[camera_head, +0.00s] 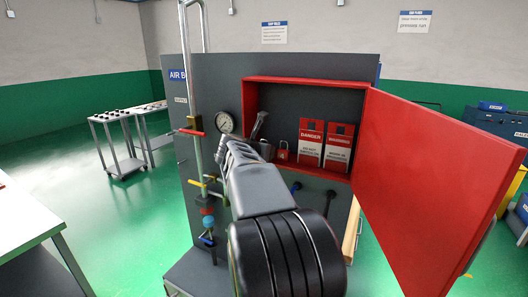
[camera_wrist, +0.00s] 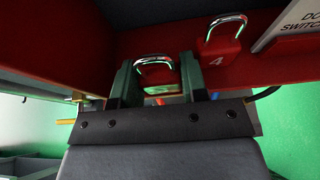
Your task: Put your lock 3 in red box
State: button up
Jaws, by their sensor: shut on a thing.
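The red box (camera_head: 318,82) on the grey panel is open, its red door (camera_head: 425,170) swung out to the right. My gripper (camera_head: 262,138) reaches into the left part of the box. In the wrist view its two dark fingers (camera_wrist: 160,76) are closed on a red padlock (camera_wrist: 155,72) with a silver shackle. No number can be read on it, and my gripper hides it in the head view. A second red padlock (camera_wrist: 222,52), marked 4, is to its right; it also shows in the head view (camera_head: 282,154), left of the tags.
Two red-and-white danger tags (camera_head: 310,143) stand in the box on the right. A pressure gauge (camera_head: 225,123) and pipes (camera_head: 196,160) with coloured valve handles are left of the box. The open door blocks the right side.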

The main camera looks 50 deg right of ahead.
jog(key=shift+f, duration=0.25)
jog(key=o, duration=0.7)
jog(key=shift+r, duration=0.1)
